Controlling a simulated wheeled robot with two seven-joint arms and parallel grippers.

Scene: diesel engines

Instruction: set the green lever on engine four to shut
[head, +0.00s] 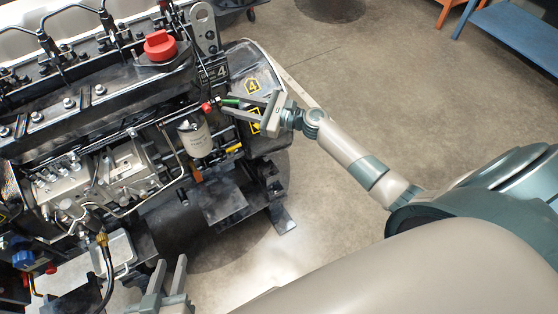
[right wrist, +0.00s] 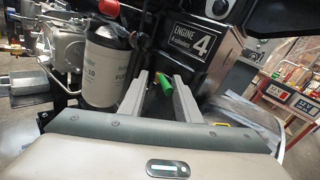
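The green lever (head: 230,101) sticks out from the side of engine four (head: 216,72), just right of a small red knob (head: 206,107). It also shows in the right wrist view (right wrist: 167,84), with the "ENGINE 4" plate (right wrist: 196,41) behind it. My right gripper (head: 224,104) reaches in from the right with its fingers apart. In the right wrist view the lever lies between the fingers, nearer the right one; I cannot tell whether it touches. My left gripper (head: 171,262) is open and empty at the bottom of the head view.
A white fuel filter (head: 195,137) hangs close to my right gripper, left of the fingers in the right wrist view (right wrist: 106,66). A big red cap (head: 160,46) tops the engine. A blue bench (head: 510,32) stands far right. Open floor lies right of the engine.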

